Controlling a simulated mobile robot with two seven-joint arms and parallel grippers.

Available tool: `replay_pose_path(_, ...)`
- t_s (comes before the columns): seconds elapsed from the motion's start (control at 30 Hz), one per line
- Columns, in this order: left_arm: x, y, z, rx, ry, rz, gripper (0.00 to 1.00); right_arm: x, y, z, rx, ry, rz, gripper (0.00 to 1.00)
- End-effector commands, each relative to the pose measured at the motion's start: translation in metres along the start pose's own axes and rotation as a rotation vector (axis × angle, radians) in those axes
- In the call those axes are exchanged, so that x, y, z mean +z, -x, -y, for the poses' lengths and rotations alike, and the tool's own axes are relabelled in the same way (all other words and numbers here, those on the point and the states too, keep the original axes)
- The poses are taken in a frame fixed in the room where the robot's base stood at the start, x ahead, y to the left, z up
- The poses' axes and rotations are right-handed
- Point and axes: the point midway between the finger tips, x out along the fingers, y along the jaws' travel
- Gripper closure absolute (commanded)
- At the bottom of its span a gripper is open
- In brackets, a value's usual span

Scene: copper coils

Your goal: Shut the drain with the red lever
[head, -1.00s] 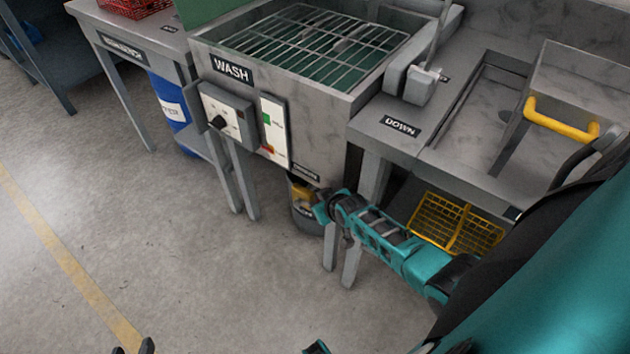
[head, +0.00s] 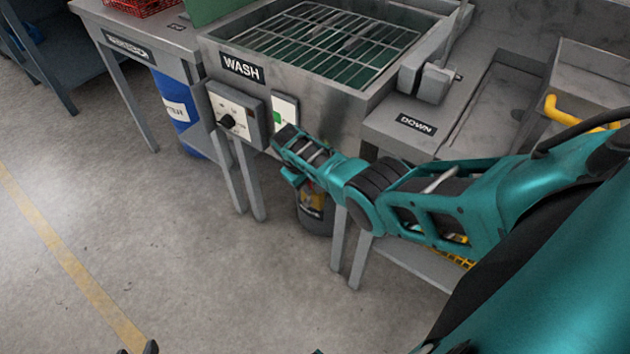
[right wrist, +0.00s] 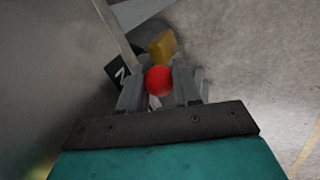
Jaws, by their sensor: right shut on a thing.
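The red lever shows its round red knob (right wrist: 159,82) in the right wrist view, between the fingers of my right gripper (right wrist: 159,92). The gripper is shut on the knob. A blurred yellow piece (right wrist: 162,46) lies just beyond the knob. In the head view my right gripper (head: 284,150) is at the front of the wash sink (head: 330,112), below its rim by the white panel. My own arm hides the lever and drain there. Small dark tips at the bottom edge, perhaps my left gripper (head: 137,350), are mostly cut off.
A grey switch box (head: 236,115) with a black knob is left of my right gripper. A dark bucket (head: 315,222) stands on the floor below my forearm. A blue drum (head: 180,112) stands under the left bench. The floor in front is clear.

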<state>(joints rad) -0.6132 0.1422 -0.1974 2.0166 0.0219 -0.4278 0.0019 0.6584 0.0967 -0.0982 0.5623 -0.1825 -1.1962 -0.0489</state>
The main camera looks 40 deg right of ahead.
Motion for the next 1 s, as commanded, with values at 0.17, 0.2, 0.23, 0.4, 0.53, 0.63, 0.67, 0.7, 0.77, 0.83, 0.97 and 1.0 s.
replay_pose_path(0.17, 0.000, -0.014, -0.007, 0.021, -0.003, -0.021, 0.57, -0.006, -0.004, -0.002, 0.028, 0.023, 0.072, 1.00)
replay_pose_path(0.2, 0.000, -0.015, -0.007, 0.024, -0.005, -0.022, 0.57, -0.007, -0.004, -0.001, 0.031, 0.027, 0.086, 1.00)
replay_pose_path(0.23, -0.001, -0.016, -0.008, 0.026, -0.006, -0.025, 0.57, -0.007, -0.003, -0.001, 0.032, 0.030, 0.095, 1.00)
replay_pose_path(0.4, 0.004, -0.021, -0.006, 0.025, -0.010, -0.032, 0.57, -0.010, -0.002, -0.001, 0.042, 0.044, 0.135, 1.00)
replay_pose_path(0.53, 0.009, -0.024, -0.005, 0.024, -0.011, -0.028, 0.57, -0.010, -0.001, -0.002, 0.046, 0.050, 0.153, 1.00)
replay_pose_path(0.63, 0.011, -0.024, -0.005, 0.023, -0.011, -0.025, 0.57, -0.011, 0.000, -0.002, 0.048, 0.052, 0.159, 1.00)
replay_pose_path(0.67, 0.012, -0.024, -0.005, 0.022, -0.011, -0.024, 0.57, -0.011, 0.000, -0.002, 0.049, 0.053, 0.161, 1.00)
replay_pose_path(0.7, 0.013, -0.024, -0.005, 0.022, -0.010, -0.023, 0.57, -0.011, 0.000, -0.002, 0.049, 0.054, 0.163, 1.00)
replay_pose_path(0.77, 0.014, -0.024, -0.005, 0.022, -0.010, -0.021, 0.57, -0.011, 0.000, -0.002, 0.049, 0.054, 0.164, 1.00)
replay_pose_path(0.83, 0.015, -0.023, -0.005, 0.022, -0.009, -0.019, 0.57, -0.011, 0.000, -0.002, 0.049, 0.054, 0.164, 1.00)
replay_pose_path(0.97, 0.015, -0.023, -0.005, 0.022, -0.009, -0.018, 0.57, -0.011, 0.000, -0.002, 0.049, 0.055, 0.164, 1.00)
replay_pose_path(1.0, 0.015, -0.023, -0.005, 0.022, -0.009, -0.018, 0.57, -0.011, 0.000, -0.002, 0.049, 0.055, 0.164, 1.00)
